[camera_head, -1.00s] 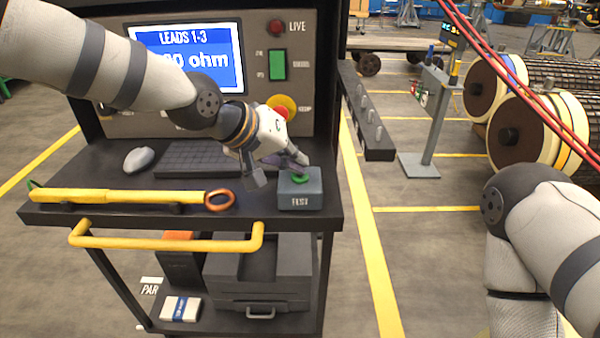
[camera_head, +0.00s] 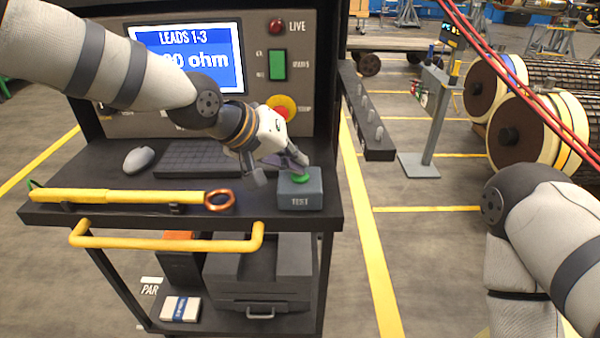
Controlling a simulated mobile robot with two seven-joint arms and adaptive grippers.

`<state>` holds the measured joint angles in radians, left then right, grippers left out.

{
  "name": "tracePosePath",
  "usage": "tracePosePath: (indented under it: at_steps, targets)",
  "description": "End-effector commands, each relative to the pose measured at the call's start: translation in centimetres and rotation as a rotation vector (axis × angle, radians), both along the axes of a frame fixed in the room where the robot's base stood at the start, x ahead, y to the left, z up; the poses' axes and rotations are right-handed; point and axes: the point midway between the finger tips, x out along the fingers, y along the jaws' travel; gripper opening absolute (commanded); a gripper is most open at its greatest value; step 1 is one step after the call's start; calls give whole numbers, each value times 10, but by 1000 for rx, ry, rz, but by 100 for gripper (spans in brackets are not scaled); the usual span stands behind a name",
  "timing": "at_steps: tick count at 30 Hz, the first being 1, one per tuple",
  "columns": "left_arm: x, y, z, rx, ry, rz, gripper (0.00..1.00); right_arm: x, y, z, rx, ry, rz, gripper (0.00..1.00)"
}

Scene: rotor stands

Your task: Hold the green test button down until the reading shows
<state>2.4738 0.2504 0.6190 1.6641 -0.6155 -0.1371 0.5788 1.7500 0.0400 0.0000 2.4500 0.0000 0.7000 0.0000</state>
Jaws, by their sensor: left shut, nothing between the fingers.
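The green test button (camera_head: 300,178) sits on top of a dark box marked TEST (camera_head: 300,199), at the right front of the black cart top. My left gripper (camera_head: 300,164) is shut and empty, with its fingertips down at the button's top; they appear to touch it. How far the button is pressed cannot be told. The blue screen (camera_head: 188,58) reads "LEADS 1-3" and a value ending in "0 ohm"; my left arm hides its first part. My right arm (camera_head: 545,230) shows at the right, but its gripper is out of view.
On the cart top (camera_head: 95,165) are a mouse (camera_head: 139,159), a keyboard (camera_head: 195,158) and a yellow rod with a copper ring (camera_head: 120,196). A red knob on yellow (camera_head: 281,107) and a green switch (camera_head: 277,65) are on the panel. A grey post (camera_head: 432,125) stands right.

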Motion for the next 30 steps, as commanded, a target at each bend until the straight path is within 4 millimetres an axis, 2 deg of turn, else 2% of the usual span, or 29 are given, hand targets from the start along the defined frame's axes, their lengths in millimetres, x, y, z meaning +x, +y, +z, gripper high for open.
tracePosePath:
  at_steps: [10,18,27,30]
  targets:
    - [0,0,0,1,1,0,0,0,0,0,0,-1,0,0]
    - [0,0,16,0,-4,0,0,6,0,6,0,-21,0,0]
    - [0,0,16,0,0,0,0,6,0,6,0,-21,0,0]
    - [0,0,23,0,-2,1,0,8,0,7,0,-28,0,0]
